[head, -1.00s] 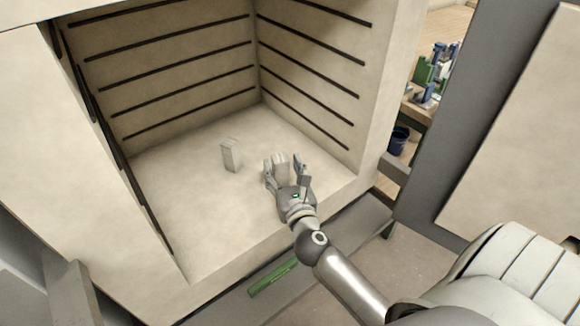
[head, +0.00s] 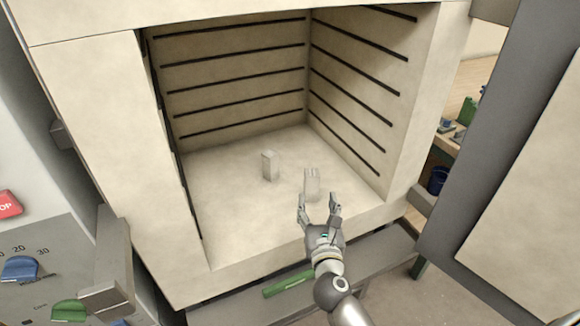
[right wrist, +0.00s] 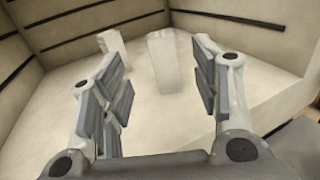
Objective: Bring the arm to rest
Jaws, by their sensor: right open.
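My right gripper (head: 320,212) is open and empty at the front of the kiln chamber. In the right wrist view its two fingers (right wrist: 158,95) stand wide apart with nothing touching between them. A pale upright post (head: 312,184) stands on the chamber floor just beyond the fingertips; it also shows in the right wrist view (right wrist: 163,62). A second pale post (head: 270,166) stands farther back and to the left, and shows in the right wrist view (right wrist: 112,47). My left gripper is not in view.
The kiln's chamber floor (head: 235,205) is otherwise bare, with dark grooved walls around it. The thick open door (head: 525,165) stands at the right. A control panel (head: 35,265) is at the left. A green bar (head: 288,284) lies on the ledge below the opening.

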